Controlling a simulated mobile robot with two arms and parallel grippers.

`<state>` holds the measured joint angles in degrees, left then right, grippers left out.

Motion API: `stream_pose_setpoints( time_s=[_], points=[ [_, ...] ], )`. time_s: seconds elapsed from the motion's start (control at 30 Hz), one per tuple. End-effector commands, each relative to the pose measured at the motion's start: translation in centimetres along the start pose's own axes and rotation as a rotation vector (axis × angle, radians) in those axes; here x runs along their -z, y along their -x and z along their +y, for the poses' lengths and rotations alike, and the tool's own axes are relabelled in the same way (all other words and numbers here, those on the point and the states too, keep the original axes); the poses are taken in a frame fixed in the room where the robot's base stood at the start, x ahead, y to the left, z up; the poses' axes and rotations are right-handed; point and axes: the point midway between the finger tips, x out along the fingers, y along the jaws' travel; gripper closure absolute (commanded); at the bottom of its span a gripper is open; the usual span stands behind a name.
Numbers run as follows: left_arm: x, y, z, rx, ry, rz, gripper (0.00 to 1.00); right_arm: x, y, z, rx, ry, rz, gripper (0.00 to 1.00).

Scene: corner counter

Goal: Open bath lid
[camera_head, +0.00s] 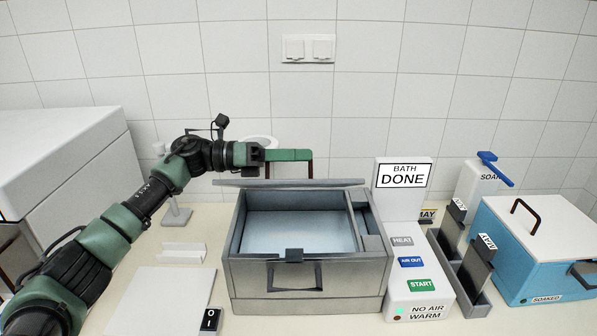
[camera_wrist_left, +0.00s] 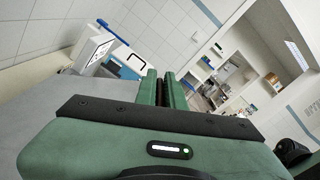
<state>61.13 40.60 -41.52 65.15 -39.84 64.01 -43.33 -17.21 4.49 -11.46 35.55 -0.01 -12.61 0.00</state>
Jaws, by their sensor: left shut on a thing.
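The bath (camera_head: 307,278) is a grey metal box in the middle of the counter, with pale blue-white water or floor inside. Its lid (camera_head: 330,183) is off the opening and shows nearly edge-on above the back rim, so the inside is exposed. A dark handle (camera_head: 310,169) rises from the lid. My left gripper (camera_head: 290,155) is shut on this handle, behind and above the bath. In the left wrist view its green fingers (camera_wrist_left: 166,88) are close together; the handle between them is hard to make out. My right gripper is not in view.
Right of the bath stand a white control panel (camera_head: 415,285) with a DONE sign (camera_head: 403,175), grey holders (camera_head: 463,262) and a blue box (camera_head: 535,265) with a white top. A white board (camera_head: 160,302) lies front left. A white cabinet (camera_head: 60,165) stands far left.

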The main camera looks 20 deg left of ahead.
Motion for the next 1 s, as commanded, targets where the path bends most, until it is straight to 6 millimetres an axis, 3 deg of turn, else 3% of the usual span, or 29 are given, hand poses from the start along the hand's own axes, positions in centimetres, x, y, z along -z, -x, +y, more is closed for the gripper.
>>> stream_pose_setpoints(
  time_s=[0.23, 0.67, 0.7, 0.77, 1.0],
  points=[
    [-1.48, 0.0, 0.48, -0.001, 0.061, -0.003, 1.0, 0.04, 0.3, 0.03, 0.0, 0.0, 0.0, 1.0],
    [-1.58, 0.01, 0.6, -0.001, 0.07, -0.003, 1.0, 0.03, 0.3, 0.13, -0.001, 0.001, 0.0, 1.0],
    [-1.57, 0.01, 0.6, -0.001, 0.07, -0.003, 0.82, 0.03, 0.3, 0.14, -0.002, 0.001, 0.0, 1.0],
    [-1.56, 0.01, 0.6, -0.001, 0.07, -0.002, 0.69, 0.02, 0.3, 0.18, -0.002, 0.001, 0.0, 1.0],
    [-1.52, 0.01, 0.59, -0.001, 0.071, -0.001, 0.69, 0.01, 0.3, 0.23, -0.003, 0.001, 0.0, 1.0]
  ],
)
